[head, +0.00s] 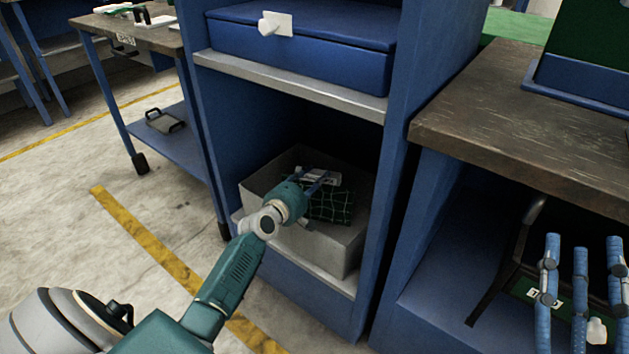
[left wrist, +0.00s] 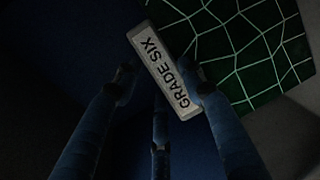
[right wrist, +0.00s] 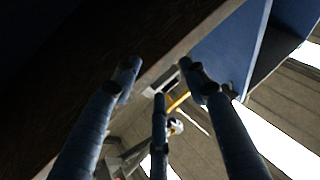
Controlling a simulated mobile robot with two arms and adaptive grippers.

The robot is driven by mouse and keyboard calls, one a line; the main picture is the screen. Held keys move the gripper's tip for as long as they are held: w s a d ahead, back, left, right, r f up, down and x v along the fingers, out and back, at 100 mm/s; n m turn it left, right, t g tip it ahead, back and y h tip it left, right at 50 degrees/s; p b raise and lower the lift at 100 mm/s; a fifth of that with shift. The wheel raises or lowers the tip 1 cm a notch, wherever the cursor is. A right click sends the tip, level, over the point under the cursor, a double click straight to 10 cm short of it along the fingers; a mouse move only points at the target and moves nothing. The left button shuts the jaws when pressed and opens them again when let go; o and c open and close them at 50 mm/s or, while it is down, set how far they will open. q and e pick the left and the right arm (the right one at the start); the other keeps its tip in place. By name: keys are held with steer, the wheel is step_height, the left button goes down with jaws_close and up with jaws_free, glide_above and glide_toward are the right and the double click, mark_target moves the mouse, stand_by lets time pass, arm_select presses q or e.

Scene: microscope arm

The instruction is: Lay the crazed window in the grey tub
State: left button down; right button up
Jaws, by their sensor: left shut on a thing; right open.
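The crazed window (head: 333,204) is a dark green panel with a net of pale crack lines. It also shows in the left wrist view (left wrist: 240,45), beside a pale tag reading "GRADE SIX" (left wrist: 165,70). The grey tub (head: 330,249) stands on the low shelf of the blue cabinet. The window is at the tub's opening, inside its rim; I cannot tell whether it touches the bottom. My left gripper (head: 321,178) reaches into the tub and is shut on the window at its tagged end. My right gripper (head: 582,262) is open and empty at the lower right.
A blue drawer (head: 300,52) and a metal shelf edge (head: 290,84) lie above the tub. A cabinet side wall (head: 398,180) stands to its right. A dark worktop (head: 530,125) is at right, over a black-framed thing with a white tag (head: 541,296).

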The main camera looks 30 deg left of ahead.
arm_select(q)
steer(key=shift+r, duration=0.1)
steer(key=c, duration=1)
jaws_free()
arm_select(e)
steer(key=shift+s+r, duration=0.15)
steer(key=shift+r, duration=0.05)
arm_select(q)
steer(key=s+p, duration=0.1)
steer(key=s, duration=0.3)
steer(key=s+r+p, duration=0.1)
steer(key=s, duration=0.3)
steer(key=s+r+p, duration=0.1)
steer(key=s, duration=0.2)
steer(key=shift+s+d, duration=0.35)
steer(key=shift+s, duration=0.05)
arm_select(e)
step_height(320, 180, down, 18)
steer(key=d+g+h, duration=0.2)
steer(key=g+h, duration=0.1)
steer(key=g, duration=0.6)
steer(key=shift+w+f, duration=0.25)
steer(key=shift+w, duration=0.2)
